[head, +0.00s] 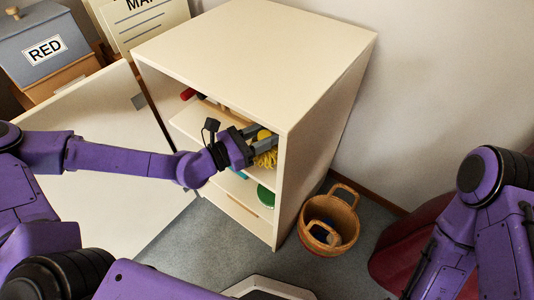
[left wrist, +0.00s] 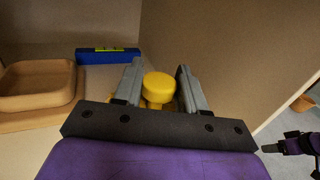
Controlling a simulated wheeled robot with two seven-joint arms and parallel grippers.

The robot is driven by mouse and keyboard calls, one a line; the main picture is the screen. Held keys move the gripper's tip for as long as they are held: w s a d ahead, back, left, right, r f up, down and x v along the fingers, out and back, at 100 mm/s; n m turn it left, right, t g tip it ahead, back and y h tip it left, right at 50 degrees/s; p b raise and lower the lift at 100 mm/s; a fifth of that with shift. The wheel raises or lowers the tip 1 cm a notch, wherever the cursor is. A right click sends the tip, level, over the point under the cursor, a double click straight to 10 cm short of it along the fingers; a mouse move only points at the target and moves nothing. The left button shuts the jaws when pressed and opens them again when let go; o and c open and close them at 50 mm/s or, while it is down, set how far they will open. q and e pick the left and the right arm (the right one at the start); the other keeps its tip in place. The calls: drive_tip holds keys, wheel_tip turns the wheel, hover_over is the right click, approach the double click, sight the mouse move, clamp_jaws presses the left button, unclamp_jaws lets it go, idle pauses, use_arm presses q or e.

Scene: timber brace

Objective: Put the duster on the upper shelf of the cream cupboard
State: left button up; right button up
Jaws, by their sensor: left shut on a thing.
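The duster (head: 267,158) has a yellow fringe and a yellow knob (left wrist: 159,86). My left gripper (head: 262,138) is shut on it, with the knob between the fingers in the left wrist view. The cream cupboard (head: 250,40) stands open at the front. My left gripper reaches into its upper opening, close to the right side wall. The upper shelf (head: 187,122) is partly hidden by my arm. I cannot tell whether the duster touches it. My right gripper (left wrist: 272,148) shows small at the right edge of the left wrist view; its jaw state is unclear.
A green object (head: 266,196) sits lower. The open door (head: 100,145) spreads left. A basket (head: 328,222) stands right of the cupboard.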

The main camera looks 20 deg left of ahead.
use_arm(q)
drive_tip(key=shift+w+d+f, duration=0.15)
drive_tip(key=shift+w+f, duration=0.45)
drive_tip(key=shift+f, duration=0.25)
drive_tip(key=shift+f+b, duration=0.9)
drive_tip(key=shift+f, duration=0.75)
drive_tip(key=o, duration=1.2)
drive_tip(key=shift+w, duration=0.1)
drive_tip(key=shift+c, duration=0.2)
drive_tip(key=shift+r, duration=0.15)
